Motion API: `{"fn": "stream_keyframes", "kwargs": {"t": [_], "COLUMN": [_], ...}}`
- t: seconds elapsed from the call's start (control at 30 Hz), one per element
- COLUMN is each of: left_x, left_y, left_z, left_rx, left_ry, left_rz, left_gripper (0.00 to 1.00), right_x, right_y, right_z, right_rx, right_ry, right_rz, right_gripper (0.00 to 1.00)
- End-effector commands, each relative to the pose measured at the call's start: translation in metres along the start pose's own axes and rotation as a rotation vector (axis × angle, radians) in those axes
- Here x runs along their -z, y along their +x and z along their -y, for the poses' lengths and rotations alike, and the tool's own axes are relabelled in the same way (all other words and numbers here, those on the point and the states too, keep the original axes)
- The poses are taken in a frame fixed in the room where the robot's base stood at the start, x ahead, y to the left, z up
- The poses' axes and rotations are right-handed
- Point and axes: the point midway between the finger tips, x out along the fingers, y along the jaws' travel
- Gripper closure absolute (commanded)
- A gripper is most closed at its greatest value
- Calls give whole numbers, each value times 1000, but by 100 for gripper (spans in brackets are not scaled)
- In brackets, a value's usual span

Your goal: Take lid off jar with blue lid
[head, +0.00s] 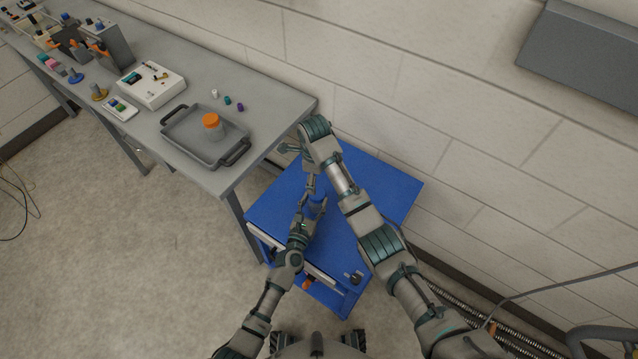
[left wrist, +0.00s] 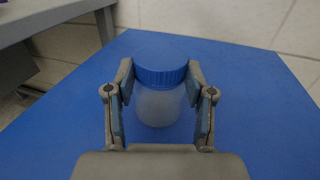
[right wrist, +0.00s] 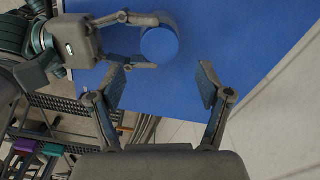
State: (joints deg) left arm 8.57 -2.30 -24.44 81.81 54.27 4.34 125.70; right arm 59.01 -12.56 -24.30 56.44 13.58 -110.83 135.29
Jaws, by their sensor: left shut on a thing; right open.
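The jar with the blue lid stands upright on the blue cart top. In the left wrist view its ribbed blue lid (left wrist: 161,74) sits on the pale, translucent jar body (left wrist: 158,106). My left gripper (head: 312,203) is shut on the jar, one finger on each side; whether the tips press on the lid's edge or just below it is hard to tell. In the right wrist view the round lid (right wrist: 160,44) shows from above between the left fingers. My right gripper (right wrist: 160,82) is open and empty, apart from the jar, with its arm reaching over the cart in the head view.
The blue cart (head: 385,187) has bare top around the jar. A grey table (head: 279,103) beside it carries a tray (head: 178,143) with an orange-lidded jar (head: 212,125), small coloured caps and instruments. A block wall runs behind the cart.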

Motion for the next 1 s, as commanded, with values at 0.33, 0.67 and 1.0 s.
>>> {"fn": "stream_keyframes", "kwargs": {"t": [0.33, 0.67, 1.0], "left_x": [1, 1, 1], "left_y": [-1, -1, -1], "left_z": [-3, -2, -2], "left_rx": [0, 0, 1], "left_ry": [-3, -2, -3], "left_rz": [0, -1, -1], "left_gripper": [100, 100, 100], "right_x": [-4, -4, -4], "right_y": [39, 75, 77], "right_z": [-2, -2, -2], "right_rx": [0, 1, 2], "right_ry": [-50, -48, -48], "right_rz": [-12, -9, -8], "right_gripper": [23, 23, 38]}}
